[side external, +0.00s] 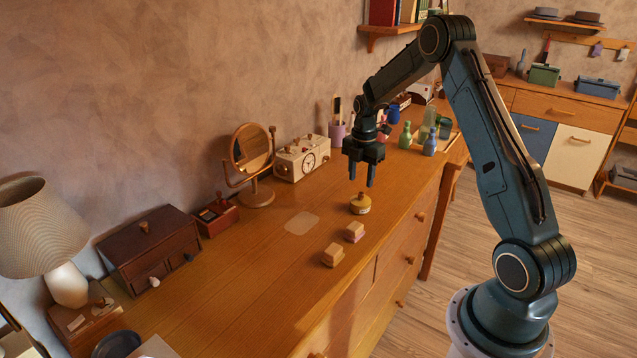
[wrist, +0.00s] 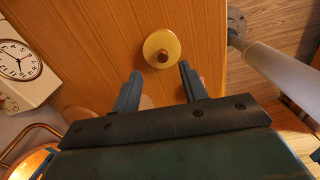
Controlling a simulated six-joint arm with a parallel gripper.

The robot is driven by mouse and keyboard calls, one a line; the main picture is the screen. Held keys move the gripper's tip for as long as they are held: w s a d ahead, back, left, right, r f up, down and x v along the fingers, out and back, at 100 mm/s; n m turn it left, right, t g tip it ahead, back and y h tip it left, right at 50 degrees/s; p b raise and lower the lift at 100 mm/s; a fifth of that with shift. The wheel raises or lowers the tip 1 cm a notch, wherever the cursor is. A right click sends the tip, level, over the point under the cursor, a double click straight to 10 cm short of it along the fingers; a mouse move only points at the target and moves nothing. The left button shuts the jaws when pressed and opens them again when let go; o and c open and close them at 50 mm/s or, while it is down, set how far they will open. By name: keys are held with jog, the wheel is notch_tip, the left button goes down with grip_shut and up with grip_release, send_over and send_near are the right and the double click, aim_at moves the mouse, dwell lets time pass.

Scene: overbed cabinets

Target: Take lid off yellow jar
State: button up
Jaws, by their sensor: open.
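The yellow jar (side external: 360,207) stands upright on the wooden dresser top, with its lid (side external: 360,197) on and a small knob on top. In the wrist view the round yellow lid (wrist: 161,48) shows from above, with its brown knob (wrist: 163,56) near the middle. My gripper (side external: 362,182) is above the jar, pointing down, open and empty. In the wrist view its two fingers (wrist: 159,72) are spread apart, and the jar lies just beyond their tips. The gripper does not touch the jar.
Two small blocks, one pinkish (side external: 354,232) and one tan (side external: 333,255), sit in front of the jar. A pale flat mat (side external: 302,223) lies to its left. A white clock radio (side external: 302,158) and a round mirror (side external: 252,160) stand behind. Several bottles (side external: 430,140) are at the far right.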

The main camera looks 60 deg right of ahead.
aim_at(361, 193)
jog(key=shift+s+d+f, duration=0.1)
jog(key=shift+f, duration=1.1)
jog(key=shift+s+f, duration=0.1)
jog(key=shift+f, duration=1.1)
grip_shut()
